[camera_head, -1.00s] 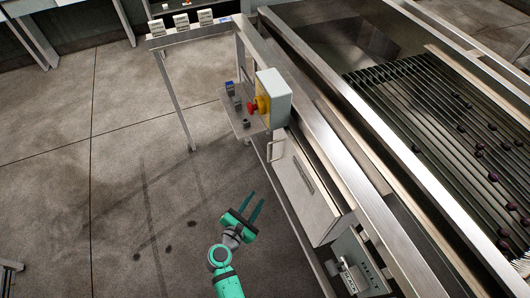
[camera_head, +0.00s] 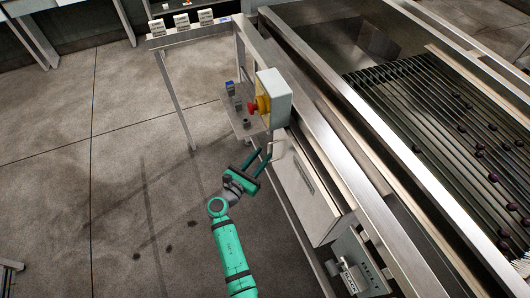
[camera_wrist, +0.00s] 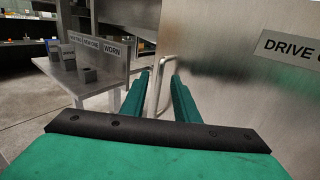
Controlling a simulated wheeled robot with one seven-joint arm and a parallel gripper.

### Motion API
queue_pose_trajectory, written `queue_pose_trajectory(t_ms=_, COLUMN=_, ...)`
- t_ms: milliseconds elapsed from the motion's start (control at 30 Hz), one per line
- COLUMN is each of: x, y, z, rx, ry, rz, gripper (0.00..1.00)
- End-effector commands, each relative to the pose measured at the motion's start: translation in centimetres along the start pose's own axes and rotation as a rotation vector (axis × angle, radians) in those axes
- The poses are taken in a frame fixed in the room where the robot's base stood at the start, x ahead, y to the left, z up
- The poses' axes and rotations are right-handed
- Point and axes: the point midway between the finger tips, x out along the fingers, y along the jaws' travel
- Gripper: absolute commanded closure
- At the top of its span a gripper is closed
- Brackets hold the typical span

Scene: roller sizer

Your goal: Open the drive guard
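The drive guard (camera_head: 303,190) is a flat grey metal panel on the side of the machine, and it sits closed against the frame. In the wrist view its face (camera_wrist: 240,90) carries a label starting "DRIVE". Its handle, a bent metal bar (camera_wrist: 164,88), stands at the panel's left edge. My gripper (camera_head: 267,153) is at the handle end of the guard. In the wrist view its two green fingers (camera_wrist: 158,95) are apart, with the handle bar between them. I cannot tell whether either finger touches the bar.
A control box (camera_head: 273,98) with a red knob on a yellow plate is mounted just above the guard. A small shelf (camera_head: 243,118) with little blocks juts out beside it, also left in the wrist view (camera_wrist: 85,80). Open floor (camera_head: 120,190) lies to the left.

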Motion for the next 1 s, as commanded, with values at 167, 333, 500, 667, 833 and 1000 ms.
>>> queue_pose_trajectory(t_ms=167, x=1.9, y=0.0, z=0.0, rx=0.001, ry=0.000, rz=-0.001, gripper=0.72)
queue_pose_trajectory(t_ms=333, x=2.6, y=0.0, z=0.0, rx=0.002, ry=0.000, rz=0.000, gripper=0.72)
queue_pose_trajectory(t_ms=500, x=2.6, y=0.0, z=0.0, rx=0.002, ry=0.001, rz=0.000, gripper=0.72)
queue_pose_trajectory(t_ms=667, x=2.6, y=0.0, z=0.0, rx=0.002, ry=0.001, rz=0.000, gripper=0.94)
queue_pose_trajectory(t_ms=833, x=2.6, y=0.0, z=0.0, rx=0.002, ry=0.001, rz=0.000, gripper=1.00)
queue_pose_trajectory(t_ms=1000, x=2.4, y=-0.1, z=-0.1, rx=0.001, ry=0.001, rz=0.005, gripper=1.00)
